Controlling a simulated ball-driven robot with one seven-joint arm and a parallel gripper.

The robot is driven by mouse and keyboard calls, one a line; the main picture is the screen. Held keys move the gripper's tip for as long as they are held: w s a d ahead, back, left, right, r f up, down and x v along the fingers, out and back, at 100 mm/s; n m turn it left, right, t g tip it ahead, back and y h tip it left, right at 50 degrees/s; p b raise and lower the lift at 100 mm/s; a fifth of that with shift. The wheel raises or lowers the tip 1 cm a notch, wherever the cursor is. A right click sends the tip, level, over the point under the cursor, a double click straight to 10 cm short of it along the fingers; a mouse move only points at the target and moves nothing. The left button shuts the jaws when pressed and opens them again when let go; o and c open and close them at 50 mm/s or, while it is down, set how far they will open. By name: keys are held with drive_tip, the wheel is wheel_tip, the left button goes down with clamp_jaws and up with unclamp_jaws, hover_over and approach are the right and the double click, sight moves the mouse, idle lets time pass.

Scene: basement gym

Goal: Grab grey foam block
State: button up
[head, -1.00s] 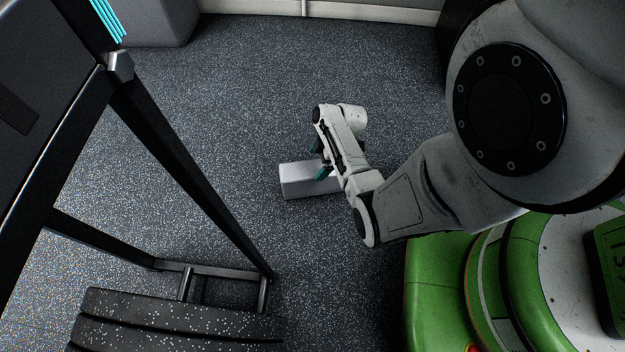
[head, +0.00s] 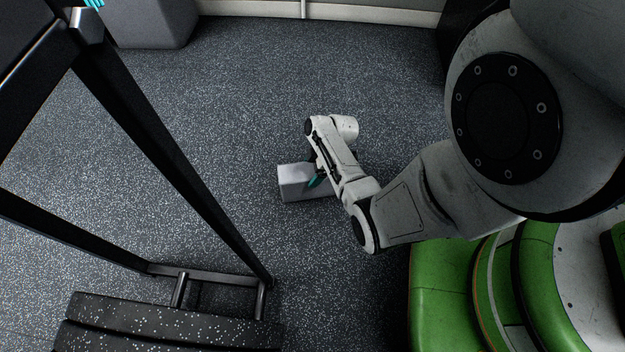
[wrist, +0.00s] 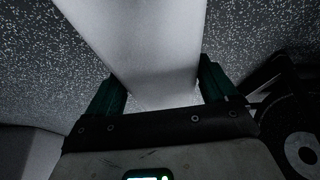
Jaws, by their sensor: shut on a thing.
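The grey foam block (head: 294,183) lies on the speckled floor near the middle of the head view, partly hidden by my arm. My gripper (head: 316,172) is at the block, with a green finger showing against its near side. In the wrist view the block (wrist: 160,45) runs up from between the two green fingers of my gripper (wrist: 162,88). The fingers are shut on it, one on each side. In the head view the far finger is mostly hidden.
A black metal rack frame (head: 170,160) rises at the left, with its foot bar (head: 215,279) on the floor. Dark speckled weight plates (head: 170,325) lie at the lower left. A grey box (head: 150,25) stands at the back left. Floor behind the block is clear.

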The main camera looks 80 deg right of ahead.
drive_tip(key=c, duration=0.7)
drive_tip(key=shift+r, duration=0.1)
